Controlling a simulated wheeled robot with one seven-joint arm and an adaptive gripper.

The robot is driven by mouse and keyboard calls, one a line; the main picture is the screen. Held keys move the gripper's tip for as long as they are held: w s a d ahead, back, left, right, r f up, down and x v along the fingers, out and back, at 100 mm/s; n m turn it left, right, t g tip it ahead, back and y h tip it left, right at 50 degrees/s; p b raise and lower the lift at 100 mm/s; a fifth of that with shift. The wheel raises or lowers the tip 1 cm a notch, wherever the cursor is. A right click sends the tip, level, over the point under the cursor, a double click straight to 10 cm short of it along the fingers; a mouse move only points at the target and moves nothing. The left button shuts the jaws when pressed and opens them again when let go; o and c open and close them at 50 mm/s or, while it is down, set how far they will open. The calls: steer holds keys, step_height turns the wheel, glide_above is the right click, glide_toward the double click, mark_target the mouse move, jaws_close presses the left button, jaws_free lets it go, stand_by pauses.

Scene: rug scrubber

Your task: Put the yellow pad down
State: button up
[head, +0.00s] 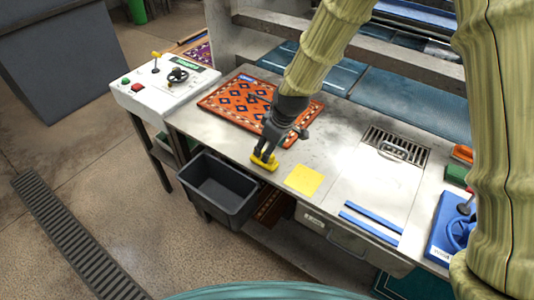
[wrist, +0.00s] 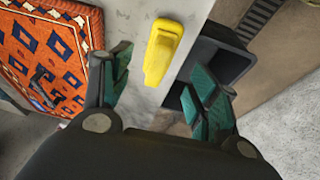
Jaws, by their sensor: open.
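A small yellow pad (head: 264,161) with a raised grip lies at the front edge of the steel bench (head: 225,125), just below my gripper (head: 265,150). In the wrist view the yellow pad (wrist: 163,50) sits on the bench ahead of my open fingers (wrist: 165,85), with clear gaps to both. Nothing is between the fingertips. A flat yellow square (head: 304,179) lies on the bench just right of the pad in the head view.
An orange patterned rug (head: 235,100) lies behind my gripper. A dark bin (head: 222,185) hangs below the bench's front edge. A white control box (head: 165,88) stands left. Blue strips (head: 370,222) and a drain grate (head: 395,145) are to the right.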

steer(key=shift+b+v, duration=0.7)
steer(key=shift+v, duration=2.05)
